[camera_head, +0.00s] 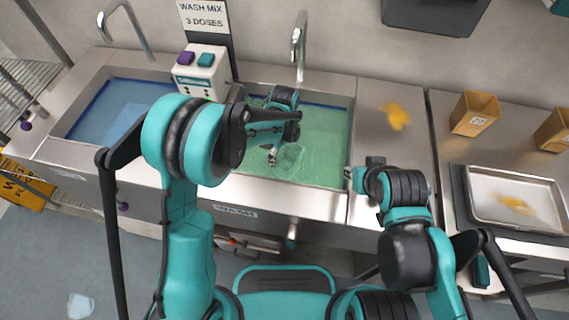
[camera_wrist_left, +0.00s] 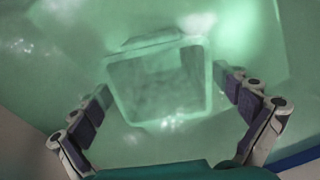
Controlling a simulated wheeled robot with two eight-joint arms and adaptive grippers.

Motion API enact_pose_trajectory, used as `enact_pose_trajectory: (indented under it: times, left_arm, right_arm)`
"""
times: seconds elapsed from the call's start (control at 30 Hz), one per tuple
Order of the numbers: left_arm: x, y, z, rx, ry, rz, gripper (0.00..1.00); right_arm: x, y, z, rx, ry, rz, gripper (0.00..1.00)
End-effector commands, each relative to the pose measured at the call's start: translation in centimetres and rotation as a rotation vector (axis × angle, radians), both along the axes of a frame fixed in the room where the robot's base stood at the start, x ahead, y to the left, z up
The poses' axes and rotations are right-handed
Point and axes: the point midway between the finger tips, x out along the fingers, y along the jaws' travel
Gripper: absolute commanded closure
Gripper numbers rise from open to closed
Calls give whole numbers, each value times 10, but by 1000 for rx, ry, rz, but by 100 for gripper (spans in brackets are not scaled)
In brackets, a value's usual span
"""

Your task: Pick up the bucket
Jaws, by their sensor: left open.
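A clear, see-through square bucket (camera_head: 291,157) sits in the green water of the wash sink (camera_head: 325,180). In the left wrist view the bucket (camera_wrist_left: 160,82) lies between my left gripper's spread fingers (camera_wrist_left: 163,84), with a gap visible on each side. In the head view my left gripper (camera_head: 272,155) reaches down over the sink at the bucket's left side, partly hidden by my arm. It is open and holds nothing. My right gripper (camera_head: 356,176) is by the sink's right front rim, too small and foreshortened to read its fingers.
A dispenser (camera_head: 200,72) with purple and teal buttons stands behind the sinks. A blue-water sink (camera_head: 110,108) is at left. Taps (camera_head: 299,45) rise behind. At right are a yellow spill (camera_head: 396,116), a metal tray (camera_head: 515,195) and small brown boxes (camera_head: 474,112).

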Motion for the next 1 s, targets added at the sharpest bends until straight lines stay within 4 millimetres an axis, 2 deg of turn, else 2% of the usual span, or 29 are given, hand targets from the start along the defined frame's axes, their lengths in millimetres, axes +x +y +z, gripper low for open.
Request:
enact_pose_trajectory:
  times: [0.03,0.23,0.27,0.53,0.83,1.0]
  left_arm:
    - [0,0,-6,0,0,0,0]
    - [0,0,-5,0,0,0,0]
    - [0,0,-5,0,0,0,5]
    - [0,0,-5,0,0,1,76]
    - [0,0,-2,0,0,1,76]
    - [0,0,14,0,0,1,76]
  right_arm:
    - [0,0,-3,0,0,0,74]
    - [0,0,-1,0,0,0,74]
    - [0,0,-1,0,0,0,74]
    - [0,0,-1,0,0,0,74]
    - [0,0,0,0,0,0,74]
    - [0,0,8,0,0,0,74]
